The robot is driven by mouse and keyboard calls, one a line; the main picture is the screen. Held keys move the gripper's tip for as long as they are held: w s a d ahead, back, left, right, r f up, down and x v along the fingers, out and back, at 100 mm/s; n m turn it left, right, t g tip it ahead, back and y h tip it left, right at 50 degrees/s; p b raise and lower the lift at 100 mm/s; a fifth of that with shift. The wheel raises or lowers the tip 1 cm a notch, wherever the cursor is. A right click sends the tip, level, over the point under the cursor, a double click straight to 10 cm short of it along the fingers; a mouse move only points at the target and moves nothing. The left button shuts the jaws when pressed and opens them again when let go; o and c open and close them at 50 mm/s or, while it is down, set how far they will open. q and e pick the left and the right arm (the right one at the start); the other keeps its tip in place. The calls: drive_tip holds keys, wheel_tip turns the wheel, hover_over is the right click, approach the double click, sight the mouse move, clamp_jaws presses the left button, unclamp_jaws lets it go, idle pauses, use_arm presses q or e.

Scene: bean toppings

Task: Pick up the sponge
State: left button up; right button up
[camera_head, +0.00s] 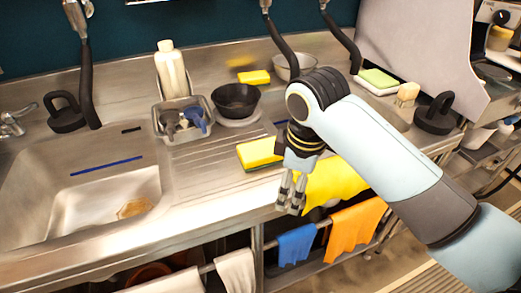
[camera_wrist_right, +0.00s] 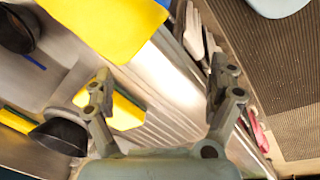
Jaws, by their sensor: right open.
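A yellow sponge with a green underside (camera_head: 260,153) lies on the steel counter in the head view, left of my right gripper (camera_head: 291,192). The gripper points down near the counter's front edge, its fingers apart and empty. In the right wrist view the nearest sponge (camera_wrist_right: 124,113) lies beyond and partly behind the left finger of the open gripper (camera_wrist_right: 163,90). Another yellow sponge (camera_head: 254,77) lies at the back, and a green-topped one (camera_head: 379,77) lies at the back right. My left gripper is out of view.
A yellow cloth (camera_head: 336,180) lies right of the gripper at the counter edge, partly hidden by my arm. A black bowl (camera_head: 236,100) and a metal caddy (camera_head: 182,128) with a bottle behind it stand behind the near sponge. The sink (camera_head: 60,214) is at the left.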

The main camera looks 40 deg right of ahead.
drive_tip(key=w+r+n, duration=0.2)
drive_tip(key=w, duration=0.2)
drive_tip(key=w+d+r+n+g, duration=0.1)
drive_tip(key=w+r+n, duration=0.1)
drive_tip(key=w+r, duration=0.1)
drive_tip(key=w+d+r+n+p, duration=0.1)
drive_tip(key=w+r+n, duration=0.2)
drive_tip(key=w, duration=0.2)
drive_tip(key=shift+w+g+y, duration=0.4)
drive_tip(key=shift+w, duration=0.15)
hover_over(262, 148)
drive_tip(key=f, duration=0.4)
drive_tip(key=shift+d+f, duration=0.25)
drive_tip(key=shift+f, duration=0.05)
drive_tip(key=f, duration=0.5)
drive_tip(key=shift+a+f+p, duration=0.2)
drive_tip(key=shift+f+p, duration=0.1)
drive_tip(key=shift+p, duration=0.1)
drive_tip(key=c, duration=1.2)
